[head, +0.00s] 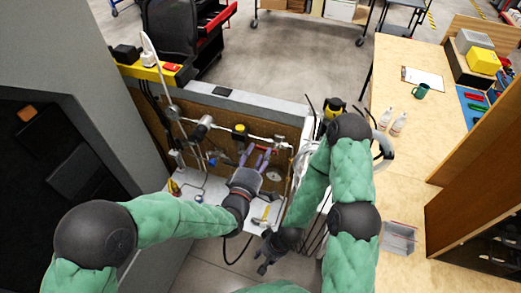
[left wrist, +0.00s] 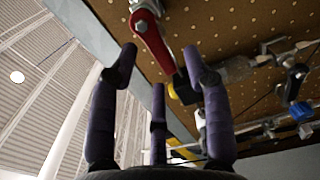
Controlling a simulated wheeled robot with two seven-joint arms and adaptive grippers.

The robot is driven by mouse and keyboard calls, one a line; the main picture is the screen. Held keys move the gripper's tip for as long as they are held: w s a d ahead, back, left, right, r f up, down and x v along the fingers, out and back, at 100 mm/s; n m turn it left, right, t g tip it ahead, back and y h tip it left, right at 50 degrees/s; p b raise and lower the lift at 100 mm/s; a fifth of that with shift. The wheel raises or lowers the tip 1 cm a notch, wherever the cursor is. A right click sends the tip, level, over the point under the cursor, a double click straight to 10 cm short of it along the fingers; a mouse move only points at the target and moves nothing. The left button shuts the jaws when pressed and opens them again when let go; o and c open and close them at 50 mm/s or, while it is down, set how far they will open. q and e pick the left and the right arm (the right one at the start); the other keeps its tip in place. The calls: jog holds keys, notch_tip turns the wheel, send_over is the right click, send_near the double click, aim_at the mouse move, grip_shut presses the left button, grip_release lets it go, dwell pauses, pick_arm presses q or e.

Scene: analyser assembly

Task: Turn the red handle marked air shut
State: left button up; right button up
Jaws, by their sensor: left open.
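The red handle (left wrist: 151,40) hangs from a metal valve on the brown perforated panel (left wrist: 210,25) in the left wrist view. A small part of it shows in the head view (head: 266,152) by my fingertips. My left gripper (head: 256,152) is open, with its purple fingers up at the panel. In the left wrist view its fingertips (left wrist: 160,60) stand on either side of the handle's lower part; I cannot tell whether they touch it. The handle's marking is not readable. My right gripper (head: 267,258) hangs low in front of the bench, apart from the handle.
Metal pipes and fittings (head: 203,127) and a blue-handled valve (left wrist: 296,84) lie along the panel. A yellow and black part (left wrist: 181,91) is close by my right-hand finger. A wooden table (head: 405,150) with bottles, a cup and a clipboard stands at right.

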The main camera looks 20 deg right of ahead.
pick_arm(q)
jog(key=shift+x, duration=0.95)
grip_shut()
